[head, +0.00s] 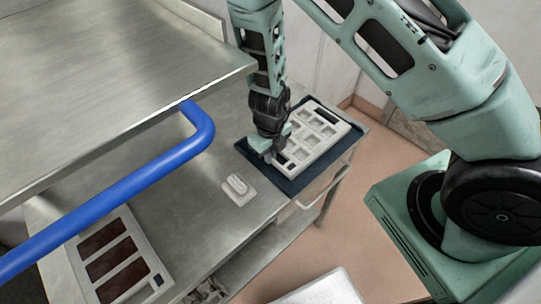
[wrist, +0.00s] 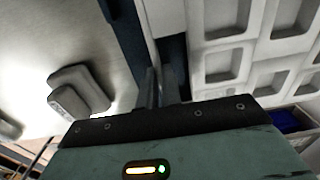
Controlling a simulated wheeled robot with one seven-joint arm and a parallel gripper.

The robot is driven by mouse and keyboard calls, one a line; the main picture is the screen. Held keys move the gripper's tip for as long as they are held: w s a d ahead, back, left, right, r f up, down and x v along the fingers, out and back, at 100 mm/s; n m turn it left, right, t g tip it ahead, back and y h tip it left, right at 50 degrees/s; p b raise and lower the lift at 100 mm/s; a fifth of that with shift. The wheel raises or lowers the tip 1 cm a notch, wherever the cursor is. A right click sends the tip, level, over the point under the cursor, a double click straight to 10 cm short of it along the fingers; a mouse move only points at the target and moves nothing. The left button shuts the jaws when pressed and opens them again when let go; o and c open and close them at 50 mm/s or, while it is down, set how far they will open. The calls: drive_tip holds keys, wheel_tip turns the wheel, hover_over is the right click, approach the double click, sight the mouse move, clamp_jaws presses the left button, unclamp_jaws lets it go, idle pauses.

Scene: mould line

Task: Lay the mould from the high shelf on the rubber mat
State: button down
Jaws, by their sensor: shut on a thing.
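A light grey mould (head: 316,134) with several square cavities lies over the dark blue rubber mat (head: 349,152) at the right end of the metal bench. I cannot see any gap between the mould and the mat. My gripper (head: 272,156) points down at the mould's near left end and is shut on its edge. In the wrist view the fingers (wrist: 163,88) close on the mould's rim, and the mould's cavities (wrist: 222,65) fill the right side. The mat also shows as a dark strip (wrist: 128,35) beside the mould. The fingertips are partly hidden.
A small white block with a raised handle (head: 238,189) sits on the bench near the mat. A pale tray with dark red fillings (head: 111,231) lies at the lower left. A metal shelf (head: 110,75) and a blue rail (head: 120,190) overhang the bench's left part.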

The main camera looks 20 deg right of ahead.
drive_tip(key=shift+f, duration=0.25)
drive_tip(key=c, duration=2)
unclamp_jaws()
drive_tip(key=shift+f, duration=0.1)
drive_tip(key=o, duration=0.4)
wheel_tip(320, 180, up, 12)
drive_tip(key=shift+r+p, duration=0.2)
drive_tip(key=shift+p, duration=0.8)
